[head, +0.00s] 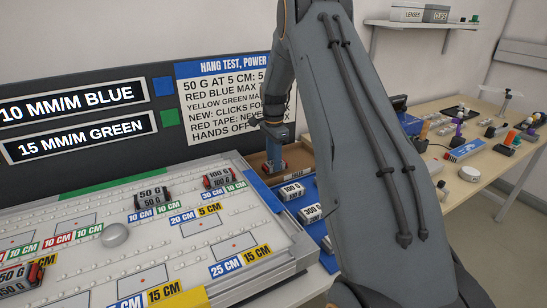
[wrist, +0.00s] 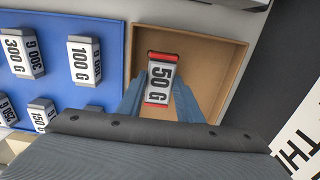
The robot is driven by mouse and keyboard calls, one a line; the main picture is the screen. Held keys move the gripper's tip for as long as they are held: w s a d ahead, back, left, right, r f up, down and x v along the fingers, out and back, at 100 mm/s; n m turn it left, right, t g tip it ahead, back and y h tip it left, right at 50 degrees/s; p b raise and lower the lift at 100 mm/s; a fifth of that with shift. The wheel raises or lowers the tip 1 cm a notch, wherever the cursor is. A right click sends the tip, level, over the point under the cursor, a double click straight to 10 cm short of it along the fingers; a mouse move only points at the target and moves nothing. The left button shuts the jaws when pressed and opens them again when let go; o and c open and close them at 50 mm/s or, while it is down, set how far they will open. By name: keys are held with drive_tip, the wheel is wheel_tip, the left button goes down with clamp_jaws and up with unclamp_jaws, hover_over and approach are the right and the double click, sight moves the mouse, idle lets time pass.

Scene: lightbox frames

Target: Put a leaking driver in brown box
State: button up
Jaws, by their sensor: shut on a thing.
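My gripper (head: 276,160) is lowered at the brown box (head: 297,158), behind the white board. In the wrist view, its two blue fingers (wrist: 162,82) are shut on a grey driver (wrist: 161,72) with a white "50 G" label and red ends. The driver is inside the outline of the brown box (wrist: 222,54); I cannot tell whether it touches the floor of the box. No other thing shows in the box.
A blue tray (wrist: 62,12) with several labelled drivers lies beside the box. The white board (head: 180,262) carries a 50 G driver (head: 152,199), a 100 G driver (head: 219,178), a red-ended driver (head: 22,276) and a round silver thing (head: 115,235). A cluttered side table (head: 455,185) stands right.

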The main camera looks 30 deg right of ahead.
drive_tip(key=o, duration=1.1)
drive_tip(key=shift+r, duration=0.1)
drive_tip(key=shift+r+b, duration=1.25)
drive_tip(key=shift+r, duration=2.6)
